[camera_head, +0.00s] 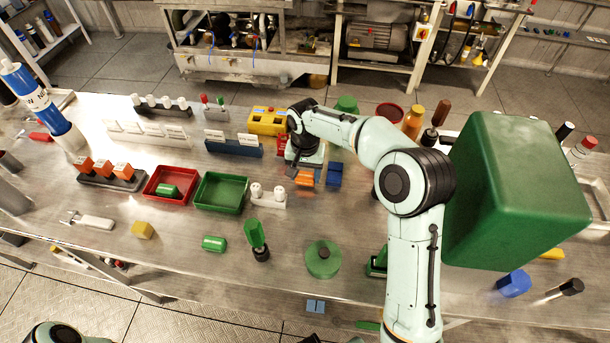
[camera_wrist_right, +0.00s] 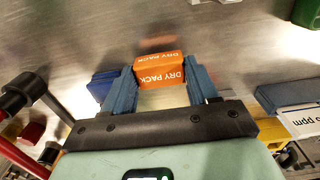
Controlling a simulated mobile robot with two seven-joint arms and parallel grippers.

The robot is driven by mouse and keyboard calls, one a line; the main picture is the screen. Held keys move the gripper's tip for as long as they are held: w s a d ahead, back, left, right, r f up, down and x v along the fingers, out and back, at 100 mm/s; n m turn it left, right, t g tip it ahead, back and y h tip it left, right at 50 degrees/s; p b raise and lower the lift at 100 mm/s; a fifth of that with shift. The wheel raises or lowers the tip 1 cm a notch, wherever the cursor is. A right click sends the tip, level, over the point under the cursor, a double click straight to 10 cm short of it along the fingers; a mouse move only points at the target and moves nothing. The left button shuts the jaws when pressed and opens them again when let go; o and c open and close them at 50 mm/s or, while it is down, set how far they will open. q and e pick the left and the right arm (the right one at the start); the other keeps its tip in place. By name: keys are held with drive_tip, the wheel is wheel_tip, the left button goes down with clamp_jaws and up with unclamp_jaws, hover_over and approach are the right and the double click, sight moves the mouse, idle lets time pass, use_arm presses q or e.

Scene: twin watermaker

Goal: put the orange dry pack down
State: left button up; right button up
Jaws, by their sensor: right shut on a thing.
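The orange dry pack (camera_wrist_right: 160,70) with white lettering is between the blue fingers of my right gripper (camera_wrist_right: 164,88) in the wrist view. The fingers are shut on it at its two sides. In the head view the pack (camera_head: 305,178) shows just below the dark wrist, low over the metal table (camera_head: 325,215). I cannot tell whether it touches the table. My right gripper (camera_head: 306,173) is partly hidden by its own arm. My left gripper is out of view; only a bit of my left arm shows at the bottom left.
A yellow box (camera_head: 268,120) stands behind. A green disc (camera_head: 322,260) lies in front, with bare table between.

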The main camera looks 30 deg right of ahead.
drive_tip(key=shift+f, duration=0.45)
drive_tip(key=shift+f, duration=0.1)
drive_tip(key=shift+f, duration=0.15)
drive_tip(key=o, duration=1)
drive_tip(key=shift+o, duration=0.2)
drive_tip(key=shift+r, duration=0.2)
